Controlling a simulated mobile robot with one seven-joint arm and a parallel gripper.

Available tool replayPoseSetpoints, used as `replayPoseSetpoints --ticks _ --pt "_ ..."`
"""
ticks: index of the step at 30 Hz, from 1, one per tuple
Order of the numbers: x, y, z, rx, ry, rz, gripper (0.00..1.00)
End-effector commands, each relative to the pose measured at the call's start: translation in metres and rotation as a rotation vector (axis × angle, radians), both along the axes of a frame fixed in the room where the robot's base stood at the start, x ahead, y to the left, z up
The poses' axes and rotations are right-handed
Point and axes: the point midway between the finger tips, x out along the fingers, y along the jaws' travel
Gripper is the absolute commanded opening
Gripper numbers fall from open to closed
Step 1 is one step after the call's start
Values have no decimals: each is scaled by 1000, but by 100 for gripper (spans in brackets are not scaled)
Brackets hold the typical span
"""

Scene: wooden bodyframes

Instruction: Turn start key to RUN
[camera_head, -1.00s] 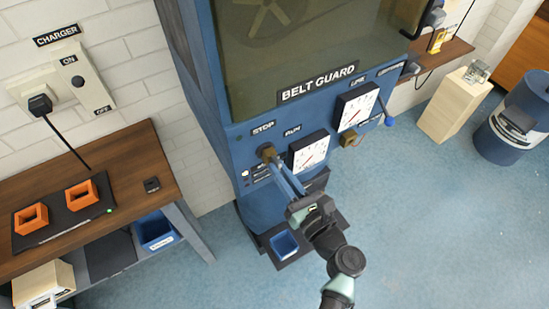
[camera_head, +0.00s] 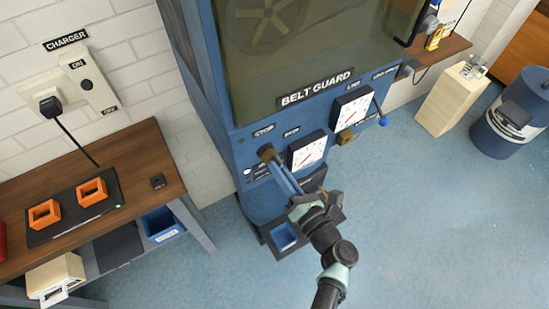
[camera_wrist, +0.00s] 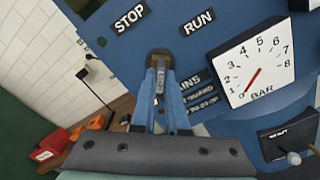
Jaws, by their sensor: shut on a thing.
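The start key (camera_head: 266,153) is a brown knob-like piece on the blue machine's front panel, below the STOP label (camera_head: 263,131) and left of the RUN label (camera_head: 292,133). My gripper (camera_head: 273,163) is shut on it, fingers reaching in from the lower right. In the wrist view the key (camera_wrist: 160,57) shows at the fingertips (camera_wrist: 160,75), below and between STOP (camera_wrist: 130,17) and RUN (camera_wrist: 198,22). The fingers cover much of it, so I cannot tell exactly which way it points.
A white pressure gauge (camera_head: 307,152) sits close right of the key, with a second gauge (camera_head: 353,110) beyond. The belt guard (camera_head: 310,60) is above. A wooden bench (camera_head: 130,160) stands left. Blue floor (camera_head: 430,220) is clear at right.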

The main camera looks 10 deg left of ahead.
Motion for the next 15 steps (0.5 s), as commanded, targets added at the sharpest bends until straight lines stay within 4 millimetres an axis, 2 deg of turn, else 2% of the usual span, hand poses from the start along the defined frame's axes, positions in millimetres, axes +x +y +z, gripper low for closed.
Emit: replayPoseSetpoints --ticks 6,15 --pt "0 -1 2 88 64 -1 0" --pt "0 0 0 108 78 -1 0"
